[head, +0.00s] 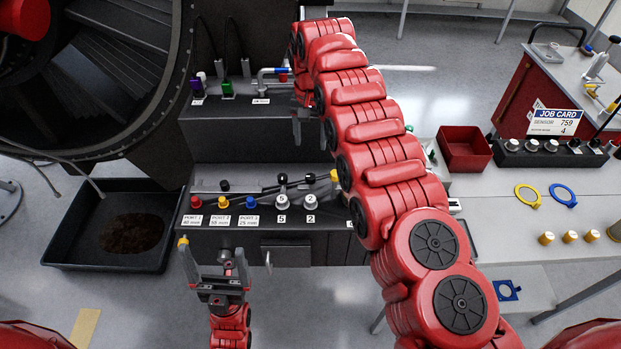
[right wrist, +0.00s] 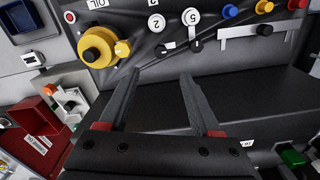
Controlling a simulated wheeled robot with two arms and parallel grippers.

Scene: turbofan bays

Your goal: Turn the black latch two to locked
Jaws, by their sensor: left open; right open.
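The black latch marked 2 (head: 310,178) is on the dark front bench, with a white disc marked 2 below it. In the right wrist view the black latch (right wrist: 161,48) shows beside its white disc; I cannot tell if it is locked. A similar black latch marked 5 (head: 282,178) is to its left. My right gripper (head: 312,128) is open and empty above and behind the latches; in its wrist view the open fingers (right wrist: 160,76) point towards the latch row, apart from it. My left gripper (head: 212,250) is open, low in front of the bench's left part.
Red (head: 196,202), yellow (head: 223,202) and blue (head: 250,202) port knobs stand left of the latches. A yellow knob (right wrist: 98,46) is close beside the latches in the wrist view. My right arm covers the bench's right end. A red bin (head: 465,150) stands further right.

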